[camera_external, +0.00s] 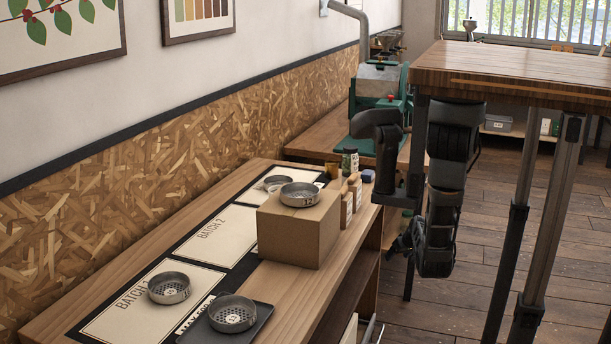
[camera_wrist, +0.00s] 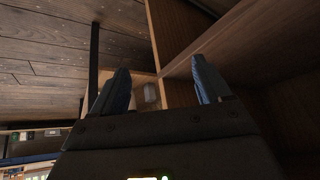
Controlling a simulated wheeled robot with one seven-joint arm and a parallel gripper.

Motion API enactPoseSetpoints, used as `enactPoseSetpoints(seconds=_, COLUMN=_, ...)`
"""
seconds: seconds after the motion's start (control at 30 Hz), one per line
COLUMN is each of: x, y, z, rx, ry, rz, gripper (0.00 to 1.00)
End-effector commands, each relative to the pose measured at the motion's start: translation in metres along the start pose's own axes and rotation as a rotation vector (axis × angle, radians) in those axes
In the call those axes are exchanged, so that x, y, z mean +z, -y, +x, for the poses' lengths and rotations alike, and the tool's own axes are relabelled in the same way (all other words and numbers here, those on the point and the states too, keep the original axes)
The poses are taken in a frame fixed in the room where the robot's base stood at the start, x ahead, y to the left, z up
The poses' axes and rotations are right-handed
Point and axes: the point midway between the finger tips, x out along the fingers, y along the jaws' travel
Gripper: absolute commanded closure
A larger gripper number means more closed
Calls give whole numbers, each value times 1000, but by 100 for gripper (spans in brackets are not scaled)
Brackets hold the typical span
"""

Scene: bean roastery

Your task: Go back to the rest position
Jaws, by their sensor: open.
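My gripper (camera_wrist: 163,72) is open, with two blue-grey fingers apart and nothing between them in the wrist view. Beyond the fingers the wrist view shows a wooden shelf unit (camera_wrist: 180,95) and the plank floor (camera_wrist: 45,50). In the external view my arm hangs bent beside the right end of the wooden bench (camera_external: 305,305). The gripper end (camera_external: 400,243) is low beside the bench, partly hidden by the arm. It is clear of the round metal dishes on the bench.
Metal dishes stand on the batch mat (camera_external: 169,288), on a black tray (camera_external: 232,313) and on a cardboard box (camera_external: 299,194). Small jars (camera_external: 350,162) stand behind the box. A green machine (camera_external: 382,100) is at the back. A high wooden table (camera_external: 520,75) is at right.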

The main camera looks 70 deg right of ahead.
Motion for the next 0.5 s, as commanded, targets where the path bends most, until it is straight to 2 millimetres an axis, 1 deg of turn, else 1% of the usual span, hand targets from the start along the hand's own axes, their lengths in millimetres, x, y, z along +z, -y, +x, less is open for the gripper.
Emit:
enactPoseSetpoints(seconds=0.03, x=10, y=38, z=4, rx=-10, ry=-24, rz=7, gripper=23)
enactPoseSetpoints(seconds=0.07, x=13, y=57, z=3, rx=-12, ry=-36, rz=6, gripper=23)
enactPoseSetpoints(seconds=0.1, x=18, y=82, z=-1, rx=-15, ry=-46, rz=-3, gripper=23)
enactPoseSetpoints(seconds=0.13, x=23, y=100, z=-5, rx=-19, ry=-50, rz=-14, gripper=23)
enactPoseSetpoints(seconds=0.17, x=28, y=117, z=-10, rx=-20, ry=-52, rz=-28, gripper=23)
enactPoseSetpoints(seconds=0.2, x=36, y=138, z=-18, rx=-24, ry=-53, rz=-50, gripper=23)
enactPoseSetpoints(seconds=0.27, x=49, y=169, z=-31, rx=-29, ry=-53, rz=-86, gripper=23)
enactPoseSetpoints(seconds=0.3, x=59, y=186, z=-41, rx=-31, ry=-54, rz=-110, gripper=23)
enactPoseSetpoints(seconds=0.33, x=66, y=199, z=-49, rx=-34, ry=-54, rz=-129, gripper=23)
enactPoseSetpoints(seconds=0.4, x=84, y=224, z=-70, rx=-35, ry=-56, rz=-175, gripper=23)
enactPoseSetpoints(seconds=0.47, x=99, y=242, z=-90, rx=-38, ry=-60, rz=-216, gripper=23)
enactPoseSetpoints(seconds=0.5, x=109, y=252, z=-104, rx=-37, ry=-63, rz=-244, gripper=23)
